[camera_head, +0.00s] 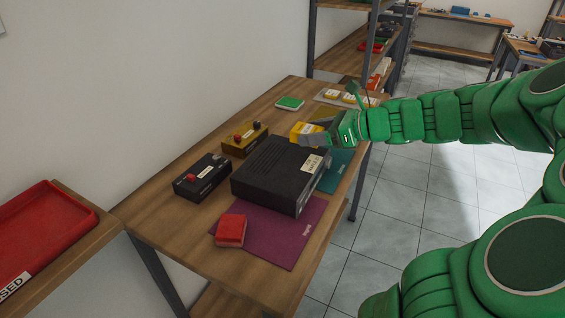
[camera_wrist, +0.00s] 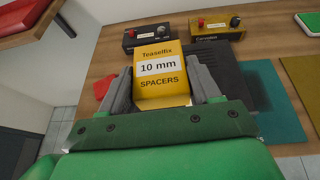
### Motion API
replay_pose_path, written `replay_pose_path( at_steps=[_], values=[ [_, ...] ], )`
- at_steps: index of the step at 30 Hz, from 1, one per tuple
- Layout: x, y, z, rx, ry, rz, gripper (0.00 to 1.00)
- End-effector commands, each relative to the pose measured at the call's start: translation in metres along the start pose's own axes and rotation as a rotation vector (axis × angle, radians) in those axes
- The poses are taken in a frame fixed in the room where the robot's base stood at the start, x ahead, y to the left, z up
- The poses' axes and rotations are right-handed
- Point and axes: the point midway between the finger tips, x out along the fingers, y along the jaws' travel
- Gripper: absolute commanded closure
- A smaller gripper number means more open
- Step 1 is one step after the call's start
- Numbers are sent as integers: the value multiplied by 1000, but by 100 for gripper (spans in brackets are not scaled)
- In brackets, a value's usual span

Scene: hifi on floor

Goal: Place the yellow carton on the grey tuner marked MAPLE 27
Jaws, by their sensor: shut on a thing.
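My gripper (camera_head: 316,139) is shut on the yellow carton (camera_head: 303,128). In the wrist view the carton (camera_wrist: 162,65) sits between the two grey fingers (camera_wrist: 163,76), its label reading "10 mm SPACERS". A dark grey tuner (camera_head: 270,167) lies flat on the wooden table, partly on a purple mat. It has a pale label on its right part, too small to read surely. The carton shows at the tuner's far edge in the head view; I cannot tell its height above it. In the wrist view the carton and fingers hide much of the tuner (camera_wrist: 238,78).
A black box (camera_head: 202,180) and a mustard box (camera_head: 244,141) with knobs stand left of the tuner. A red block (camera_head: 230,230) is in front, on the purple mat (camera_head: 280,238).

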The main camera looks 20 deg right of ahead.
Motion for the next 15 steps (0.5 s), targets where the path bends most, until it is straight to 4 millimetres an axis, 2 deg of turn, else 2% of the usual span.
replay_pose_path(
  at_steps=[1, 7, 15],
  values=[
    [0, 10, 3, 1, -2, -4, 69],
    [2, 42, 7, 12, -1, -28, 69],
    [5, 69, 6, 23, 1, -50, 69]
  ],
)
